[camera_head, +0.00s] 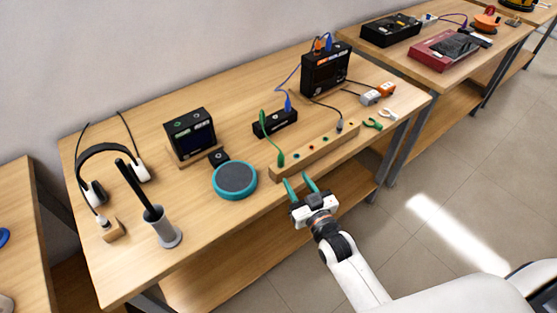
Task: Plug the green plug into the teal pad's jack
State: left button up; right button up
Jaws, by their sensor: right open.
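The green plug (281,159) stands upright at the left end of the wooden rail (318,150). A green cable runs up from it toward the black box (274,123) behind. The teal pad (234,194) is a round disc with a dark grey top, lying flat on the table left of the rail. I cannot make out its jack at this size. My right gripper (299,186) has teal fingers, is open and empty, and is just in front of the rail's left end, close to the plug but apart from it. My left gripper is not in view.
A small black block (218,157) is behind the pad, near a black display (190,133). Headphones (105,170) and a grey holder with a black stick (163,228) are at the left. Green and white clips (373,124) lie right of the rail. Bare wood lies left of the pad.

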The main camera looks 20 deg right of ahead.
aim_at(282, 164)
jog(key=w, duration=0.3)
jog(key=w+a, duration=0.1)
jog(key=w, duration=0.1)
jog(key=shift+p, duration=0.35)
jog(key=w, duration=0.4)
jog(key=shift+w+a+f+p, duration=0.15)
jog(key=shift+a+f+p, duration=0.15)
jog(key=shift+a+p, duration=0.1)
grip_shut()
